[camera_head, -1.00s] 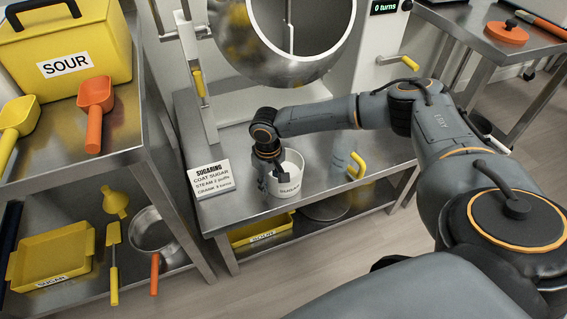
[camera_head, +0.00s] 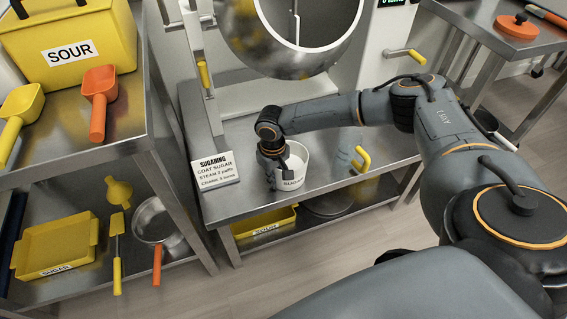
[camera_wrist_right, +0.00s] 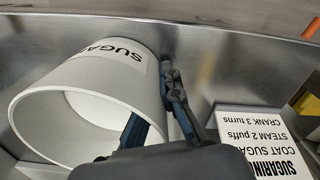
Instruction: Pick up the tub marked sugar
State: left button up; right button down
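The white tub marked sugar (camera_head: 296,172) stands upright on the steel table (camera_head: 240,206), its open mouth up. My right gripper (camera_head: 274,176) is at the tub's left side, pointing down. In the right wrist view the tub (camera_wrist_right: 85,85) fills the left part, with its label near the top. There the right gripper (camera_wrist_right: 158,108) straddles the tub's wall, one finger inside the mouth and one against the outside. It looks shut on the wall; the exact contact is partly hidden. My left gripper is not in view.
A sugaring instruction card (camera_head: 215,170) stands left of the tub. A clear jug with a yellow handle (camera_head: 361,158) is close on the right. The steel drum (camera_head: 262,55) hangs behind. A shelf with a yellow sour box (camera_head: 110,35) is at left.

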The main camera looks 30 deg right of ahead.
jog(key=shift+r, duration=0.2)
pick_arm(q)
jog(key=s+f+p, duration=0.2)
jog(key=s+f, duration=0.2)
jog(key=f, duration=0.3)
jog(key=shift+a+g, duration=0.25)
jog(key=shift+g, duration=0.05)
pick_arm(e)
notch_tip(320, 180, up, 10)
jog(key=shift+f, duration=0.2)
